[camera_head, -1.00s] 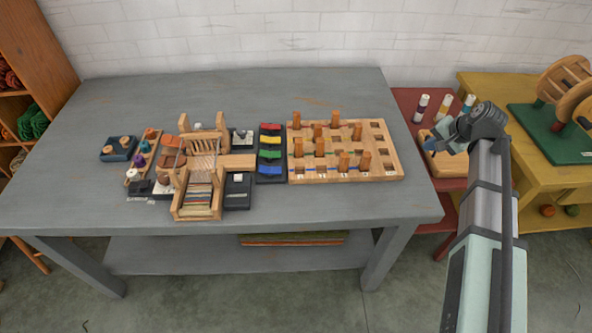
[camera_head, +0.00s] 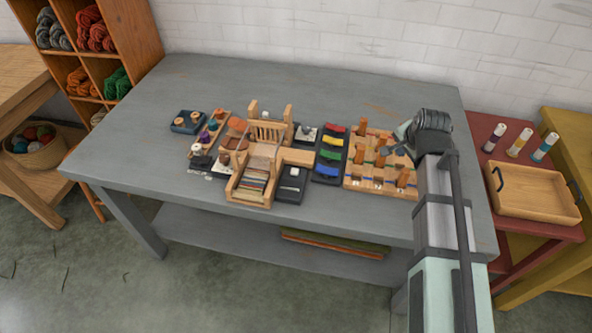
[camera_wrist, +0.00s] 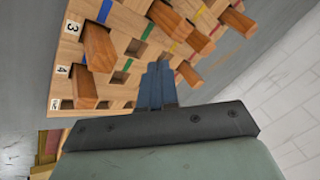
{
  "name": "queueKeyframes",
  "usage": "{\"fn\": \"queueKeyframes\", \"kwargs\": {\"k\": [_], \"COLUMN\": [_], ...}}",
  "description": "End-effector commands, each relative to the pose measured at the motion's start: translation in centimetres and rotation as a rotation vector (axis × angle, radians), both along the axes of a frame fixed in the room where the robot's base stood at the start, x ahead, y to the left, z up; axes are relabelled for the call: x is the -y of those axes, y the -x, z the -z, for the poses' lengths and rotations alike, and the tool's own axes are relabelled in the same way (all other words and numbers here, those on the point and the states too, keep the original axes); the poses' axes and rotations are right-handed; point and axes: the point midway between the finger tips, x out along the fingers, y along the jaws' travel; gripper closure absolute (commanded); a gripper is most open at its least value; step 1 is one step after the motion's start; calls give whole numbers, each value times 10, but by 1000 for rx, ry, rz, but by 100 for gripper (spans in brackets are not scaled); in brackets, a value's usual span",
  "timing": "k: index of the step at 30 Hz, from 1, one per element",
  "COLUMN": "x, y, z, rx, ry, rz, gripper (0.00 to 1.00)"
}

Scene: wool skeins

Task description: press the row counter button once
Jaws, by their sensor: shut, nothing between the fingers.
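A black box with a small white top piece (camera_head: 291,184) sits on the grey table, just right of the small wooden loom (camera_head: 256,178). A second small box with a pale top (camera_head: 306,134) stands behind the loom's right side. I cannot tell from these views which of them is the row counter. My gripper (camera_head: 391,150) is shut and empty over the wooden peg board, right of both boxes. In the wrist view its dark fingers (camera_wrist: 157,85) are together above the board, and neither box shows there.
The peg board (camera_head: 355,183) holds several upright orange-brown pegs (camera_wrist: 101,47). A black rack with coloured bars (camera_head: 329,155) lies between board and loom. Spools and a blue tray (camera_head: 188,123) stand left of the loom. The table's back and left are clear.

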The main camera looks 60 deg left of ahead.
Motion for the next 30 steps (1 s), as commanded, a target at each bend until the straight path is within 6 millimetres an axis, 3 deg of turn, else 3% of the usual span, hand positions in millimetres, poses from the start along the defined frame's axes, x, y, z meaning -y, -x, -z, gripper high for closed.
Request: {"fn": "queueKeyframes", "kwargs": {"k": [18, 30], "x": [-97, -141], "y": [136, 229], "z": [-19, -36], "rx": [136, 212], "ry": [-61, -145], "rz": [-23, -53], "gripper": [100, 100]}}
